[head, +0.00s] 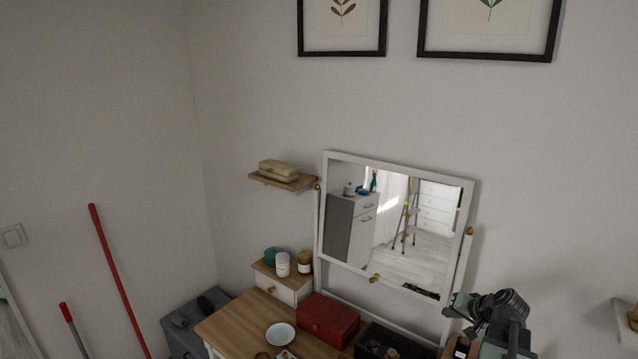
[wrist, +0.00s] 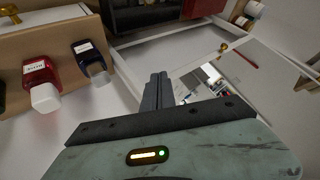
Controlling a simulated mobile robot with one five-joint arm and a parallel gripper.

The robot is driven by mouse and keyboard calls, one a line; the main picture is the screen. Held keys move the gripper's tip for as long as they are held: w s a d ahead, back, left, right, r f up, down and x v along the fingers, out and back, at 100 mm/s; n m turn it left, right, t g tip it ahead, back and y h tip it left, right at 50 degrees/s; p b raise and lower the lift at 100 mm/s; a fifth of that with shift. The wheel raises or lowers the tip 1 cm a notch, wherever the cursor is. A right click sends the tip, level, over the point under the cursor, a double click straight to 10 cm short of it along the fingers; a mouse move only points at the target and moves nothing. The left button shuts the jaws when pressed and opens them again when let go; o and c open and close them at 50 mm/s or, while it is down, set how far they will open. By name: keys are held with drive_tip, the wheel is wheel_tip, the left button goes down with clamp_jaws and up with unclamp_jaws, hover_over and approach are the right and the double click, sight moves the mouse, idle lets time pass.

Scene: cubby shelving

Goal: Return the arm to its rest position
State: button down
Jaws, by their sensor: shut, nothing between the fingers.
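My gripper (head: 452,306) is at the lower right in the head view, raised in front of the lower right corner of the white-framed mirror (head: 395,225). In the wrist view its dark fingers (wrist: 154,92) are together, with nothing between them. My arm is folded up from the bottom edge of the head view, and its lower part is out of frame. The mirror's frame and glass also show beyond the fingers in the wrist view (wrist: 235,82).
A wooden dressing table (head: 240,322) carries a red box (head: 328,319), a dark box (head: 385,343) and a white dish (head: 281,335). A red bottle (wrist: 40,75) and a dark bottle (wrist: 90,58) are near my gripper in the wrist view. A wall shelf (head: 628,322) is at right.

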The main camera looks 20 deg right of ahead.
drive_tip(key=w+a+f+n+g+y, duration=0.15)
drive_tip(key=w+a, duration=0.35)
drive_tip(key=a, duration=0.6)
drive_tip(key=w+a+f+n+g+y, duration=0.1)
drive_tip(key=w+a+f+n, duration=0.2)
drive_tip(key=a, duration=0.8)
drive_tip(key=a+f+n+g+b, duration=0.2)
drive_tip(key=a+n+g, duration=0.15)
drive_tip(key=a, duration=1.55)
drive_tip(key=s+a+f+n+g, duration=0.1)
drive_tip(key=s+a+f+n, duration=0.1)
drive_tip(key=s+a, duration=0.3)
drive_tip(key=s, duration=0.1)
drive_tip(key=s+d+g+h, duration=0.1)
drive_tip(key=s+d+m+g+h, duration=0.1)
drive_tip(key=s, duration=0.1)
drive_tip(key=shift+s+d+f+h, duration=0.1)
drive_tip(key=shift+d+f+h, duration=0.1)
drive_tip(key=shift+f+h, duration=0.1)
